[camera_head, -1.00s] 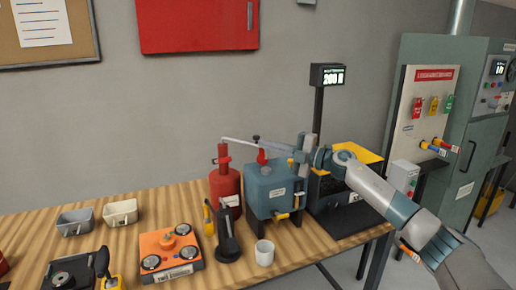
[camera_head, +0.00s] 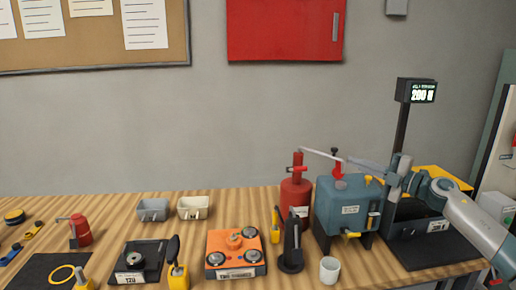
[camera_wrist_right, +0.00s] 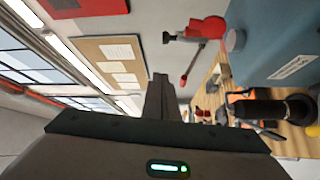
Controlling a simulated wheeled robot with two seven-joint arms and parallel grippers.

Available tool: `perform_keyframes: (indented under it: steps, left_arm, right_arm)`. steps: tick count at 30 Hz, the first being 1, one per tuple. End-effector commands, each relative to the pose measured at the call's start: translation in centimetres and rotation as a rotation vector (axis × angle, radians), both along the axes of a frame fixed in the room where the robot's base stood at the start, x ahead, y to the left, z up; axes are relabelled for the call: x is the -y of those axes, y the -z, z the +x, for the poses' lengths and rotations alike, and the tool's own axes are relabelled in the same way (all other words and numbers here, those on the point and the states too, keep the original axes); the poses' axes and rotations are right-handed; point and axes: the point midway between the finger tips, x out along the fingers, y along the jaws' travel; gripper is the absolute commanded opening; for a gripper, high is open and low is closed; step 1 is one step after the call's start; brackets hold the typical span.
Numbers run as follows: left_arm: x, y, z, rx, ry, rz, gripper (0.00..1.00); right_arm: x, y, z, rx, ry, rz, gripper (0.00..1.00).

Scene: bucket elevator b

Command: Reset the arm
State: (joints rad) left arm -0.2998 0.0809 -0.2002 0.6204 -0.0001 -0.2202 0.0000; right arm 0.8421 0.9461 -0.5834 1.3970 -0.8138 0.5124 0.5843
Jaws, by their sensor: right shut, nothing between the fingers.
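My right arm comes in from the right in the head view. Its gripper (camera_head: 362,163) points left, above the blue-grey tank (camera_head: 345,205). In the wrist view its fingers (camera_wrist_right: 160,92) are together with nothing between them. A red cylinder (camera_head: 295,196) with a long grey lever (camera_head: 318,153) stands left of the tank. The lever's end lies near my fingertips in the head view; I cannot tell whether they touch. My left gripper is not in view.
A display post (camera_head: 402,125) stands behind my right arm. A black hand pump (camera_head: 291,250), a white cup (camera_head: 329,270) and an orange device (camera_head: 235,254) stand on the wooden table (camera_head: 120,209). Two small bins (camera_head: 193,207) are farther back. The air above the table's left half is clear.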

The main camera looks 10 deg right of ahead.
Motion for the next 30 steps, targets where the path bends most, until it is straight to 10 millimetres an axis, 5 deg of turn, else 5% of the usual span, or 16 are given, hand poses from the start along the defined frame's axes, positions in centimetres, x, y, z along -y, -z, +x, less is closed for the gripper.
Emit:
perform_keyframes:
  steps: [8,17,23,30]
  left_arm:
    - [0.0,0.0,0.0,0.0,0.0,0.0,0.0]
    - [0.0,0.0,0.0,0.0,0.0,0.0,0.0]
    - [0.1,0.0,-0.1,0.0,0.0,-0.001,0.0]
    - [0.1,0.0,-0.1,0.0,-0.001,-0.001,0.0]
  right_arm:
    - [-4.2,3.5,-0.3,0.003,0.035,0.131,0.0]
    - [-9.5,12.1,-3.4,-0.089,0.225,0.434,0.0]
    - [-10.8,19.7,-7.7,-0.247,0.421,0.612,0.0]
    - [-11.6,29.7,-16.2,-0.524,0.684,0.753,0.0]
